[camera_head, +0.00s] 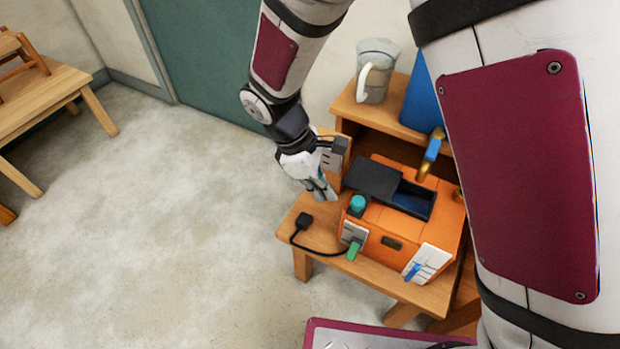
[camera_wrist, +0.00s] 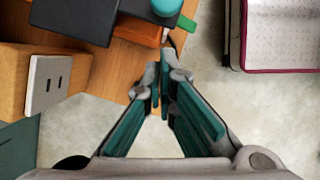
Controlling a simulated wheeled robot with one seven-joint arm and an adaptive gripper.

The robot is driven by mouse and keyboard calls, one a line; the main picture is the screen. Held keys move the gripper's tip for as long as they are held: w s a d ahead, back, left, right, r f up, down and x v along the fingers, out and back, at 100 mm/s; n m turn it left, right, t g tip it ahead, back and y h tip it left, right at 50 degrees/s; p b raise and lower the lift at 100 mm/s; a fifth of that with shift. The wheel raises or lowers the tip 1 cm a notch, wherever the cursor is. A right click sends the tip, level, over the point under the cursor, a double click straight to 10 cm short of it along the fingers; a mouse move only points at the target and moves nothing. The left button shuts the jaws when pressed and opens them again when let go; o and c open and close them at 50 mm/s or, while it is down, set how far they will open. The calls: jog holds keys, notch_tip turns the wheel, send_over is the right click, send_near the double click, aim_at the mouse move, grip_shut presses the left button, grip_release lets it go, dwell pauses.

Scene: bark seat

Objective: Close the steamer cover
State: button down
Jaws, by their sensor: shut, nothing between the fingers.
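The steamer appears to be the orange box (camera_head: 385,222) on the small wooden table. Its dark grey cover (camera_head: 374,179) lies toward the left of the top and leaves the dark blue cavity (camera_head: 413,202) partly exposed. Whether the cover is tilted or slid is hard to tell. The cover also shows in the wrist view (camera_wrist: 72,18), at the upper left. My gripper (camera_head: 331,193) is just left of the box, beside the cover and apart from it. Its fingertips (camera_wrist: 164,78) are together with nothing between them.
A teal knob (camera_head: 357,203) rises from the box's front left corner. A black plug with a cord (camera_head: 304,221) lies on the wooden table (camera_head: 318,234). A wooden shelf behind holds a pitcher (camera_head: 376,72) and a blue panel (camera_head: 420,100). Open floor (camera_head: 160,220) lies left.

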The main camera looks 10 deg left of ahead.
jog(key=shift+d, duration=1.2)
jog(key=shift+s+d, duration=0.1)
jog(key=s+d+p, duration=0.1)
jog(key=s+d, duration=0.2)
jog(key=d, duration=0.6)
jog(key=shift+s+d, duration=0.25)
jog(key=shift+d, duration=0.05)
